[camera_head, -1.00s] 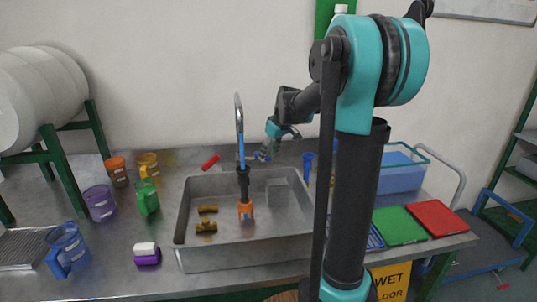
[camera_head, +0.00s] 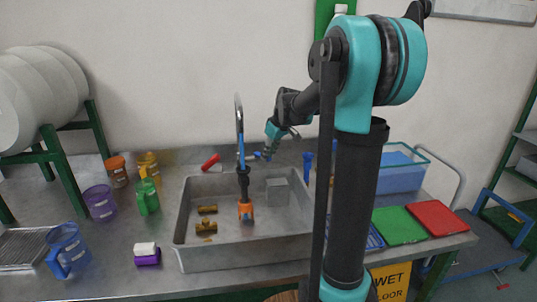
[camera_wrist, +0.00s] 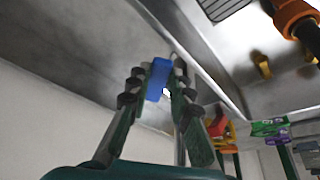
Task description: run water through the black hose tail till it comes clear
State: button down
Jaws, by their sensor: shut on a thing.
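The black hose tail (camera_head: 243,182) hangs upright beneath the tall curved spout (camera_head: 239,115), with a blue length (camera_head: 241,150) above it and an orange end piece (camera_head: 245,211) below. These hang over the steel sink (camera_head: 215,257). The orange piece (camera_wrist: 292,14) and the black tail (camera_wrist: 311,38) also show in the wrist view. My gripper (camera_head: 266,154) is behind the sink, right of the spout. It is shut on a blue handle (camera_head: 256,155), seen between the fingertips in the wrist view (camera_wrist: 157,80). I cannot make out any running water.
A red handle (camera_head: 211,162) is left of the spout. Brass fittings (camera_head: 206,227) and a grey block (camera_head: 278,192) are in the sink. Purple (camera_head: 101,204), green (camera_head: 148,200) and blue (camera_head: 66,248) jugs stand left. A blue-filled bin (camera_head: 402,172) and green and red boards (camera_head: 437,217) are right.

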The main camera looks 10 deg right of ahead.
aim_at(259, 155)
jog(key=shift+a, duration=0.1)
jog(key=shift+s+a+m+t+h, duration=0.2)
jog(key=shift+a+m+h, duration=0.35)
jog(key=shift+m, duration=0.6)
jog(key=shift+s+a+m+t+h, duration=0.25)
jog(key=shift+a+m, duration=0.4)
jog(key=shift+m, duration=0.55)
jog(key=shift+s+a+m+t+h, duration=0.15)
jog(key=shift+a+m+h, duration=0.4)
jog(key=shift+m, duration=0.6)
jog(key=shift+a, duration=0.1)
jog(key=c, duration=1.4)
grip_release()
jog(key=shift+o, duration=0.2)
jog(key=v, duration=1.2)
